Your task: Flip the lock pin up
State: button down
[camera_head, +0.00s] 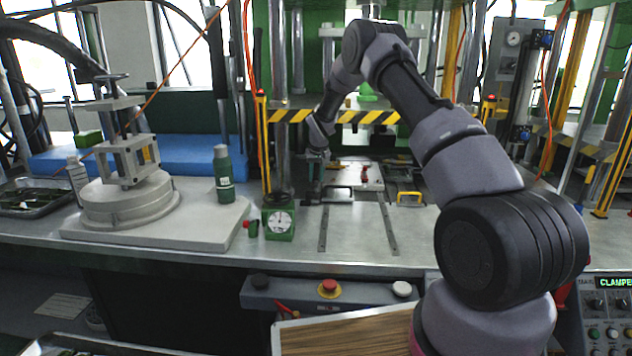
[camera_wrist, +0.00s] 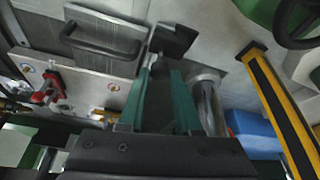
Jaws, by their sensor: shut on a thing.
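My gripper (camera_head: 317,170) reaches down at the left end of the metal plate assembly on the steel bench. In the wrist view its two green fingers (camera_wrist: 163,72) are closed on a dark part, which I take to be the lock pin (camera_wrist: 174,40). The pin's dark, blocky end sticks out beyond the fingertips beside the plate's edge. Most of it is hidden between the fingers, so its exact tilt cannot be told.
A green dial gauge (camera_head: 280,222) stands on the bench in front of my gripper. A green bottle (camera_head: 223,175) and a round fixture (camera_head: 130,195) are at left. A yellow-black post (camera_head: 264,150) stands close by. Two rails (camera_head: 378,225) lie on the open bench front.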

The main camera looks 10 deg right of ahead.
jog(key=c, duration=0.6)
grip_release()
jog(key=shift+r, duration=0.2)
jog(key=v, duration=1)
jog(key=shift+s+r, duration=0.2)
jog(key=shift+r, duration=0.1)
